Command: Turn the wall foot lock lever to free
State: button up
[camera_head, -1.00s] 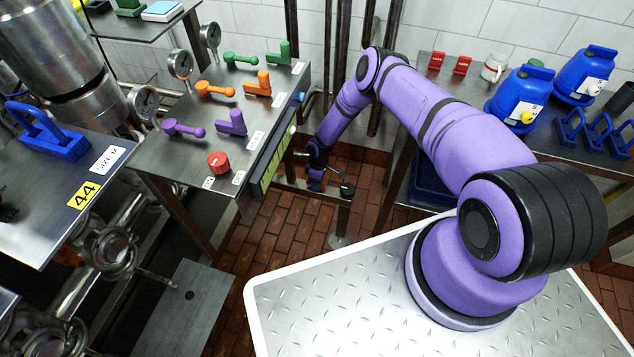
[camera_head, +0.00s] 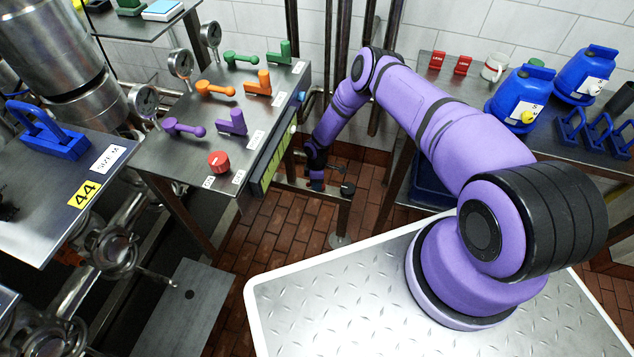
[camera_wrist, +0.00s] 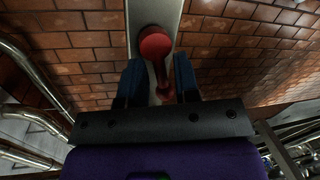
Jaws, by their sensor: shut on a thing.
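The red lever (camera_wrist: 156,45) shows in the wrist view, with a round red end toward the top and a narrower arm running down between my fingers. It lies over a grey metal bar (camera_wrist: 172,12). My gripper (camera_wrist: 159,78) has its two blue fingers on either side of the lever's arm and is shut on it. In the head view my gripper (camera_head: 317,184) is low beside the bench leg, above a metal foot rail, and the lever cannot be made out there.
The valve bench (camera_head: 190,150) with coloured handles stands left. A side table (camera_head: 560,140) with blue containers stands right. The brick floor (camera_head: 275,230) between is mostly clear.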

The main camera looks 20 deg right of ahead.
jog(key=n, duration=0.4)
jog(key=s+n+h, duration=0.1)
jog(key=n, duration=0.1)
jog(key=shift+a, duration=0.1)
jog(key=n, duration=0.4)
jog(key=s+n+h, duration=0.1)
jog(key=n, duration=0.1)
jog(key=shift+r, duration=0.1)
jog(key=shift+w, duration=0.1)
dwell(0.4)
jog(key=o, duration=0.6)
jog(key=s+d+v, duration=0.1)
jog(key=v, duration=0.6)
jog(key=shift+w+a+r, duration=0.25)
jog(key=shift+w+a, duration=0.05)
jog(key=shift+a, duration=0.15)
